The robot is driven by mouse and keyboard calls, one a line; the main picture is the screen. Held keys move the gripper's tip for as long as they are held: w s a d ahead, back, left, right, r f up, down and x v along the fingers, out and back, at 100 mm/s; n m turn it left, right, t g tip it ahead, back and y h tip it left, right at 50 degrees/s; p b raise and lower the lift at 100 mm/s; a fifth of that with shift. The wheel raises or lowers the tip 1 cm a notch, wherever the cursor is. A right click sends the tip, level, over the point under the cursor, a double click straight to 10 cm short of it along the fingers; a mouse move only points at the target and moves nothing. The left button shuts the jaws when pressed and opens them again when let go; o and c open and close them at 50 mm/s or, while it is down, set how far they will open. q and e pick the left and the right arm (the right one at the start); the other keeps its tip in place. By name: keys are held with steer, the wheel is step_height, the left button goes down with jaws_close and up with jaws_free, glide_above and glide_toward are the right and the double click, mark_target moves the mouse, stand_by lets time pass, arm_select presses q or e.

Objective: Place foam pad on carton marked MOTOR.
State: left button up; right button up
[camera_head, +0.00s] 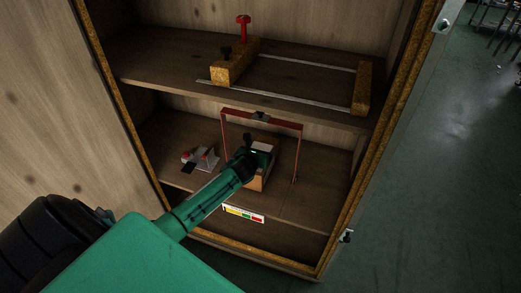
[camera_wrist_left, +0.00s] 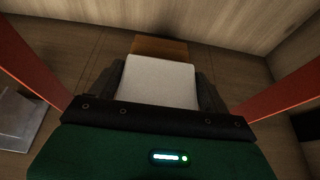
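The foam pad (camera_wrist_left: 160,82) is a pale, flat block between the two dark fingers of my left gripper in the left wrist view. The fingers lie against its sides. In the head view, my left gripper (camera_head: 256,151) is over a brown carton (camera_head: 270,170) on the cabinet's lower shelf, and a pale bit of the pad (camera_head: 264,146) shows at the fingers. The carton (camera_wrist_left: 160,47) also shows beyond the pad in the left wrist view. No MOTOR marking is readable. Whether the pad touches the carton is hard to tell. My right gripper is not in view.
A thin red frame (camera_head: 262,119) stands around my left forearm's reach, with bars on both sides. A grey-and-red item (camera_head: 202,158) lies left on the shelf. A wooden clamp with rails (camera_head: 235,62) sits on the shelf above. Cabinet walls flank both sides.

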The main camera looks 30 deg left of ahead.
arm_select(q)
steer(key=o, duration=0.3)
steer(key=shift+r, duration=0.15)
